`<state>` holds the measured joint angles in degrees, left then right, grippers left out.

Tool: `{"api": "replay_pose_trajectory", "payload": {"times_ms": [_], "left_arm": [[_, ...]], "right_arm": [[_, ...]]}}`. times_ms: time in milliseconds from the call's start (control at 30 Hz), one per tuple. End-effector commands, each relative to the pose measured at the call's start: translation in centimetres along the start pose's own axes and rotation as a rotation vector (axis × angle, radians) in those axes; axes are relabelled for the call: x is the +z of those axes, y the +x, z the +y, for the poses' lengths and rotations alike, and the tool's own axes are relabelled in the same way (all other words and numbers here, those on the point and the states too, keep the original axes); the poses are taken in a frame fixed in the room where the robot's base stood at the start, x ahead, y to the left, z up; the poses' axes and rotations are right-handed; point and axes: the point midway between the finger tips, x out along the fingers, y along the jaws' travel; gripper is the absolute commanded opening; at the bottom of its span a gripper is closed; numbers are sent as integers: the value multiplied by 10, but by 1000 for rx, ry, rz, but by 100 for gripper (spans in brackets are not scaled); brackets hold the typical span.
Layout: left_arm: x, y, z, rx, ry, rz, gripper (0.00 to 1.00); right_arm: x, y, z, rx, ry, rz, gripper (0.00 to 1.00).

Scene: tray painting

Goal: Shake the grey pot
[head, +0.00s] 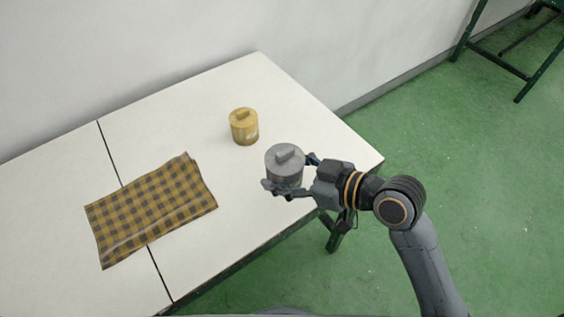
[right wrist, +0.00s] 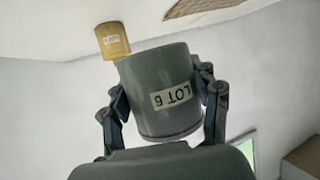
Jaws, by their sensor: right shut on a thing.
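The grey pot (head: 284,166) is a lidded cylinder with a block-shaped knob on top. My right gripper (head: 289,176) is shut on it from the right side, with a finger on either side of its body. In the right wrist view the grey pot (right wrist: 161,92) fills the middle between the fingers (right wrist: 161,108) and carries a label reading "LOT 6". It looks close to upright in the head view. I cannot tell for sure whether its base is clear of the table. My left gripper is not in view.
A yellow lidded pot (head: 243,127) stands on the white table (head: 290,95) behind and left of the grey pot; it also shows in the right wrist view (right wrist: 113,40). A checked cloth (head: 152,208) lies at the left. The table's right edge is near my right gripper.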

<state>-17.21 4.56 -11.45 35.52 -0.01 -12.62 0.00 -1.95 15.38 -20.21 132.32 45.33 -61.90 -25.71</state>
Motion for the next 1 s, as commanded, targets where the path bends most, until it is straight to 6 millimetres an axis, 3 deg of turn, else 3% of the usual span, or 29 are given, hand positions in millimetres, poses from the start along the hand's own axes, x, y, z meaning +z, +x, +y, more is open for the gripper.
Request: {"api": "replay_pose_trajectory", "payload": {"times_ms": [200,300,567,1000], "left_arm": [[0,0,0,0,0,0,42],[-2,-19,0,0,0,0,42],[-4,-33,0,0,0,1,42],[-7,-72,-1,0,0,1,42]], "right_arm": [[-8,-39,-43,-2,-1,-1,15],[-13,-46,-49,-3,5,-5,15],[-17,-54,-57,-1,1,-1,15],[-50,-68,-57,-1,1,-1,15]]}}
